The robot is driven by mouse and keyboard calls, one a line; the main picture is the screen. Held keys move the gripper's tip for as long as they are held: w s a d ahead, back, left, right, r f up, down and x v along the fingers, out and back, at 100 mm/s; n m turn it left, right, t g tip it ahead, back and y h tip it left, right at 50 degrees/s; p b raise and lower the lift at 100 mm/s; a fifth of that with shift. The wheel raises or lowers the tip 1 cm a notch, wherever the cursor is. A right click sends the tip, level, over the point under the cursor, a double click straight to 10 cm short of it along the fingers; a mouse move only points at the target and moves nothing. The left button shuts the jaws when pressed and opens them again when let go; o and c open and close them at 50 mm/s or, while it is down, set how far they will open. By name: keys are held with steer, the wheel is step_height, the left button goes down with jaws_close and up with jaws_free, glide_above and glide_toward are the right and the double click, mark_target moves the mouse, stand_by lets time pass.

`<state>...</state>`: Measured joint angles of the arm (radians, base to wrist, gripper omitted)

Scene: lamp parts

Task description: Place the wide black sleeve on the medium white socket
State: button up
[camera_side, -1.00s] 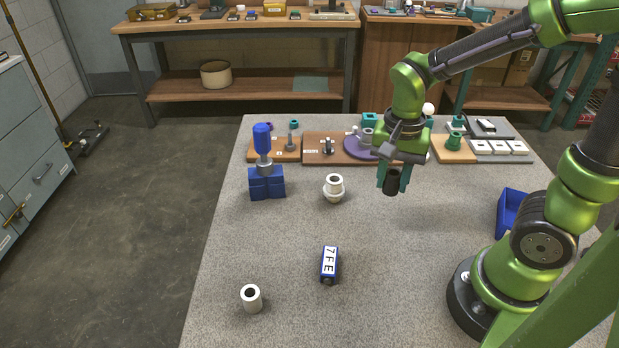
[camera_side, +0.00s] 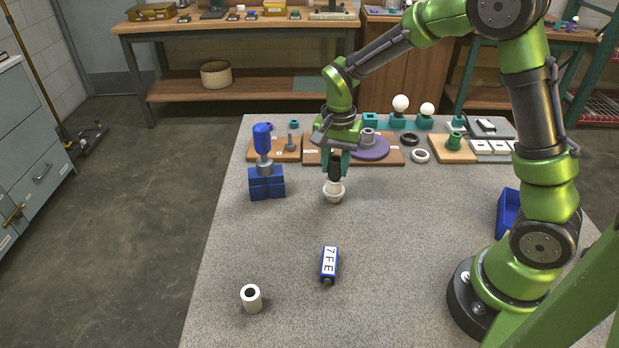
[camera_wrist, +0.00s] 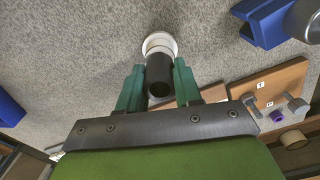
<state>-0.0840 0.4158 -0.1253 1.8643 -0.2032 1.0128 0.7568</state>
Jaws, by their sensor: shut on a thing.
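The wide black sleeve (camera_side: 335,166) is held upright in my gripper (camera_side: 337,163), directly over the white socket (camera_side: 334,192) on the grey table. In the side view the sleeve's lower end meets the socket's top; I cannot tell whether it is seated or just above. In the wrist view the black sleeve (camera_wrist: 159,74) sits between the teal fingers of my gripper (camera_wrist: 158,86). The white socket (camera_wrist: 159,42) shows as a pale ring beyond the sleeve. The gripper is shut on the sleeve.
A blue vise with a blue-handled tool (camera_side: 265,180) stands left of the socket. A white cylinder (camera_side: 251,297) and a blue labelled block (camera_side: 329,263) are nearer the front. Boards with parts (camera_side: 280,148) line the back. A blue bin (camera_side: 508,212) is at right.

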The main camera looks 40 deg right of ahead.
mark_target(336, 159)
steer(key=shift+f, duration=0.2)
steer(key=shift+f, duration=0.25)
steer(key=o, duration=1)
step_height(336, 159, up, 13)
steer(key=s+a+r+n+t+y, duration=0.1)
steer(key=s+a+r+n+t, duration=0.1)
steer(key=s, duration=0.6)
steer(key=s+a+r+n+t+y, duration=0.1)
steer(key=s+a+r+n+t, duration=0.1)
steer(key=s+n+t, duration=0.3)
steer(key=s+n, duration=0.1)
steer(key=s, duration=0.2)
steer(key=shift+s+r+n, duration=0.2)
steer(key=shift+s+n, duration=0.1)
steer(key=shift+s, duration=0.1)
